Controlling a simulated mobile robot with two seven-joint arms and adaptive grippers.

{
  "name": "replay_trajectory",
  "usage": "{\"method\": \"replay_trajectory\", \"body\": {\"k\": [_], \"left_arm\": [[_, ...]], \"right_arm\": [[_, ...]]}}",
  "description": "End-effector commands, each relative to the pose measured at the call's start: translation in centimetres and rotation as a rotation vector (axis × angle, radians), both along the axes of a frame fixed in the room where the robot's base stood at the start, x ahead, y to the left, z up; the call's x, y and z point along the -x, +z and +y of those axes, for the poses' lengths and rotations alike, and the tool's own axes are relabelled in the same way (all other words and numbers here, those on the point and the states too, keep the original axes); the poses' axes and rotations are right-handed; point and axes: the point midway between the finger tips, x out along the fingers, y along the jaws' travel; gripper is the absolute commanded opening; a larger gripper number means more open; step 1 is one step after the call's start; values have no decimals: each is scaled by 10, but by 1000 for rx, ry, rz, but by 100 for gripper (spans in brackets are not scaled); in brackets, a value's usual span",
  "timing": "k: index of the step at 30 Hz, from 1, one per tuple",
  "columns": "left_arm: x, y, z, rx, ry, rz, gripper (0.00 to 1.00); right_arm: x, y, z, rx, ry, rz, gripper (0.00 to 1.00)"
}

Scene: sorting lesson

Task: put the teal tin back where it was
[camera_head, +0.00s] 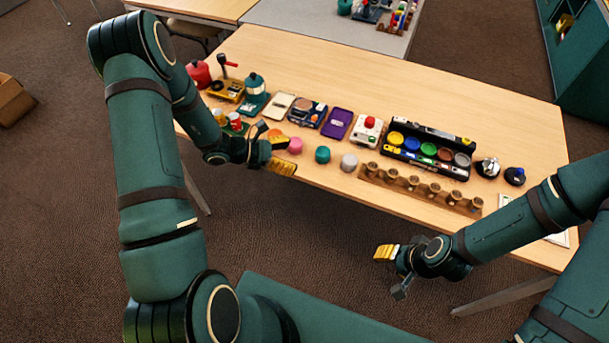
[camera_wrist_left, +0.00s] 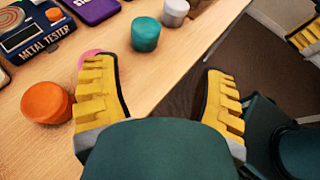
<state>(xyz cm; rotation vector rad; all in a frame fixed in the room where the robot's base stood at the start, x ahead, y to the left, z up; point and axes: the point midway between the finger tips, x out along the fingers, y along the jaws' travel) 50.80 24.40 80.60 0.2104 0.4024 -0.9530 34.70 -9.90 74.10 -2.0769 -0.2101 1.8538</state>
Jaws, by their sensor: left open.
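The teal tin (camera_head: 322,155) stands upright on the table in a row of tins, between the pink tin (camera_head: 294,145) and the grey tin (camera_head: 348,162). In the left wrist view the teal tin (camera_wrist_left: 145,36) stands beyond my fingertips, touched by neither. My left gripper (camera_head: 286,154) is open and empty, left of the teal tin at the table's front edge. Its two yellow fingers (camera_wrist_left: 155,70) are wide apart in the wrist view, and the left one hides most of the pink tin. My right gripper (camera_head: 391,270) is open and empty, off the table's front edge.
An orange tin (camera_wrist_left: 45,103) stands left of my left fingers. A wooden strip with several small cups (camera_head: 412,184) lies right of the grey tin. Behind are a dark tray of coloured dishes (camera_head: 427,140), a white box with a red button (camera_head: 368,131) and a purple case (camera_head: 337,124).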

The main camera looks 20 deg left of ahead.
Motion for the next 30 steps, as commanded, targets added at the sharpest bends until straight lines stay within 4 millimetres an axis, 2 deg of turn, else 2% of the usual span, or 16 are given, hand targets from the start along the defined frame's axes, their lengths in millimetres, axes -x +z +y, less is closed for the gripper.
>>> {"method": "replay_trajectory", "body": {"k": [2,6,9,12,15,19,24,30], "left_arm": [[24,-14,-26,-66,-127,43,71],[89,-46,-69,-284,-484,88,71],[131,-63,-84,-471,-762,41,71],[159,-75,-90,-653,-1021,-79,71],[170,-80,-97,-821,-1242,-266,71],[169,-78,-115,-980,-1427,-547,71],[164,-68,-138,-1077,-1515,-811,71],[162,-65,-145,-1100,-1530,-887,71]], "right_arm": [[0,0,0,0,0,0,47],[0,0,0,0,0,0,47],[0,0,0,0,0,0,47],[0,0,0,0,0,0,47],[0,0,0,0,0,0,47],[0,0,0,0,0,0,47],[0,0,0,0,0,0,47],[0,0,0,0,0,0,47]]}}
